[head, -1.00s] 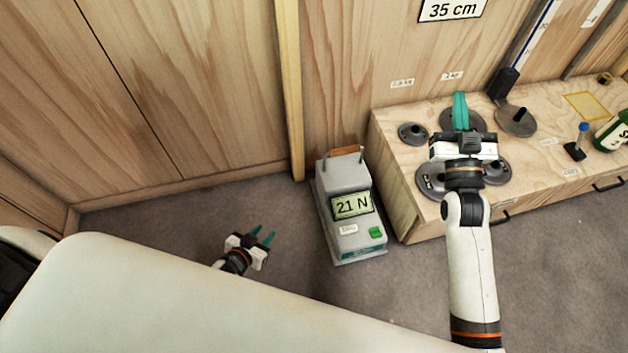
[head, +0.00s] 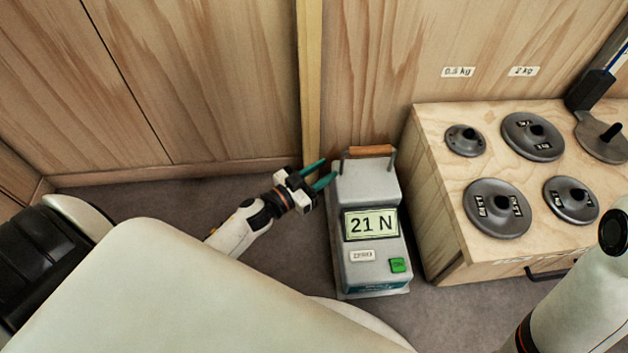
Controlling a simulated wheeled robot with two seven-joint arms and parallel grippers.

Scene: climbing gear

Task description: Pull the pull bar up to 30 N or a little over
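The force gauge (head: 371,274) is a grey box standing on the floor beside the wooden bench. Its display (head: 371,224) reads 21 N. The pull bar (head: 370,151) is a brown wooden handle on two metal posts at the top of the gauge. My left gripper (head: 325,172) has teal fingers, spread apart and empty. In the picture it is just left of the gauge's upper part, below and left of the pull bar; whether a finger touches the gauge I cannot tell. My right arm (head: 578,290) shows at the lower right, but its gripper is out of the picture.
The wooden bench (head: 440,160) right of the gauge carries several dark weight discs, such as a large one (head: 497,208). A wooden post (head: 311,80) and panel wall stand behind. Carpet floor is free left of the gauge.

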